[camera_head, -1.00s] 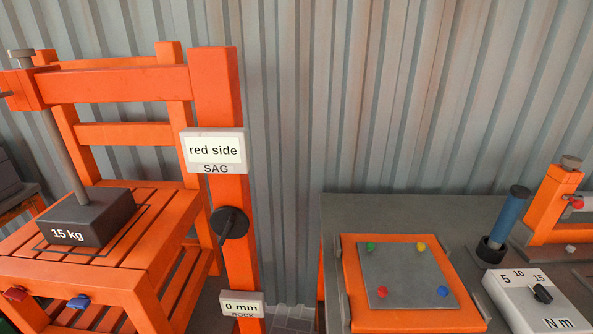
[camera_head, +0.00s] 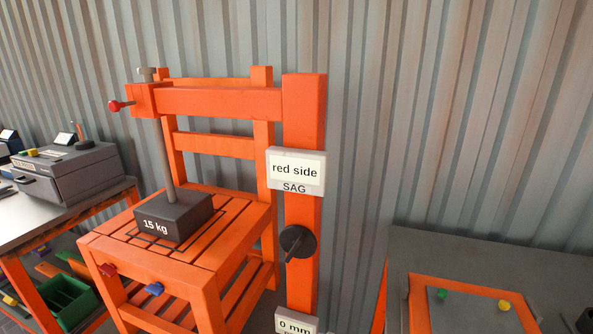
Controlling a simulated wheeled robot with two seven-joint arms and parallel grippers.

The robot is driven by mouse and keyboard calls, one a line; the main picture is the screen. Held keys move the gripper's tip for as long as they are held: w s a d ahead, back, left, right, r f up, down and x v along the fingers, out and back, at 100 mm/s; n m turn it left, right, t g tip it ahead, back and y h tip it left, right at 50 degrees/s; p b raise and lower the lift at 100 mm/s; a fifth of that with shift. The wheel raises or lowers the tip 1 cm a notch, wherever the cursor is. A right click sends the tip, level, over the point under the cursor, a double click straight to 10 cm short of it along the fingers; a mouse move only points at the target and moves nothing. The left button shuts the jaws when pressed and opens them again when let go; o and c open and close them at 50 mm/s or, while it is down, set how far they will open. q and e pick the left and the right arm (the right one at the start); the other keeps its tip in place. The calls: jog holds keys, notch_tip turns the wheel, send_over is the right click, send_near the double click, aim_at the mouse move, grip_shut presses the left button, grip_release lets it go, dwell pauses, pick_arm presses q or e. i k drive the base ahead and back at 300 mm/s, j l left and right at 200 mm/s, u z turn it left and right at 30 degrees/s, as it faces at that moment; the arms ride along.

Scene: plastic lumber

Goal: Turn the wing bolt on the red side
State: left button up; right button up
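A red wing-shaped piece (camera_head: 108,270) sits at the front edge of the orange slatted chair (camera_head: 100,245), left of a similar blue piece (camera_head: 154,289). Both are small, and their turn angle is hard to tell. A sign (camera_head: 296,172) on the orange post reads "red side SAG". A black round knob (camera_head: 297,243) is on the post below it. A dark 15 kg weight (camera_head: 174,217) rests on the seat under a grey rod (camera_head: 165,160). Neither of my grippers is in view.
A red-ended handle (camera_head: 117,105) sticks out left from the rig's top block. A grey machine (camera_head: 68,172) stands on a bench at the left, above a green bin (camera_head: 68,298). A grey bench (camera_head: 500,262) with an orange-framed plate stands at the right. A corrugated wall is behind.

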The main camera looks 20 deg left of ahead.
aim_at(109, 269)
jog(key=u, duration=1.3)
